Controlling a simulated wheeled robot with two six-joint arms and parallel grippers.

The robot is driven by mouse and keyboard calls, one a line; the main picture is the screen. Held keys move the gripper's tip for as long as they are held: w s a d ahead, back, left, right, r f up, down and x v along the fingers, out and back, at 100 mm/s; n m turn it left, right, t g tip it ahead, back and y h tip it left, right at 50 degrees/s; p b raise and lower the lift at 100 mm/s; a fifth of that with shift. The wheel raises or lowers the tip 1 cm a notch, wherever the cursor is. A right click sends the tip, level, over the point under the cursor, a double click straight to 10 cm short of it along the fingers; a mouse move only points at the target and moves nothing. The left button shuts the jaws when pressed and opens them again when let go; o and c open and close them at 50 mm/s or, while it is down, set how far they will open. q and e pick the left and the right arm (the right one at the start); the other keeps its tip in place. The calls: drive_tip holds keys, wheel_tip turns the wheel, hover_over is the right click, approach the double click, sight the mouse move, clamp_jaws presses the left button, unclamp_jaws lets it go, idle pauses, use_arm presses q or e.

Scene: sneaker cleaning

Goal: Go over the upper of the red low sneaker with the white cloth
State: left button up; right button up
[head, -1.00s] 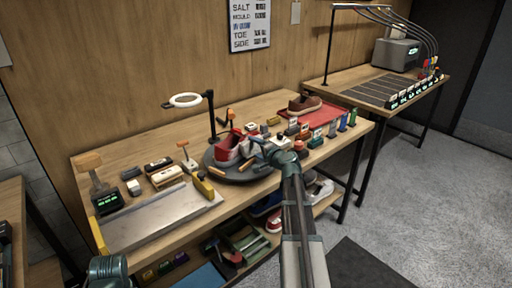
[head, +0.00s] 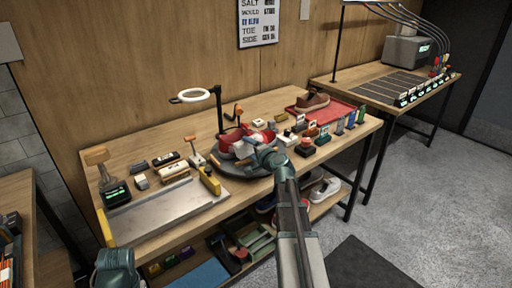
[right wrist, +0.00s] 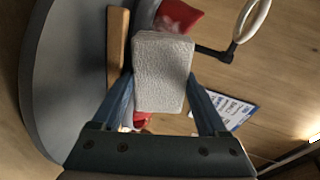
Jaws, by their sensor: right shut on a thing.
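The red low sneaker (head: 228,138) sits on the round dark turntable (head: 252,173) on the workbench. My right gripper (head: 256,153) is shut on the white cloth (head: 241,149), a folded, block-like pad. In the head view the cloth overlaps the sneaker's upper, and the gripper covers part of the shoe. In the right wrist view the cloth (right wrist: 162,75) sits between the two fingers, with red parts of the sneaker (right wrist: 184,16) showing behind it. Whether the cloth touches the upper is hard to tell.
A ring lamp (head: 191,97) on a black post stands behind the turntable. Small bottles and blocks crowd the bench right of it, before a red tray (head: 333,116) with a brown shoe (head: 312,103). A metal tray (head: 150,212) lies to the left.

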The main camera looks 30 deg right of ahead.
sight(242, 151)
drive_tip(key=shift+a, duration=0.5)
drive_tip(key=shift+w+a+f, duration=0.1)
drive_tip(key=shift+w+a, duration=0.05)
drive_tip(key=shift+a, duration=0.8)
drive_tip(key=shift+w+a, duration=0.1)
drive_tip(key=shift+a, duration=0.8)
drive_tip(key=shift+w+d, duration=0.1)
drive_tip(key=shift+d, duration=0.05)
drive_tip(key=shift+d, duration=0.6)
drive_tip(key=shift+s+d, duration=0.15)
drive_tip(key=shift+d, duration=0.55)
drive_tip(key=shift+s+d, duration=0.1)
drive_tip(key=shift+d, duration=0.6)
drive_tip(key=shift+d, duration=0.1)
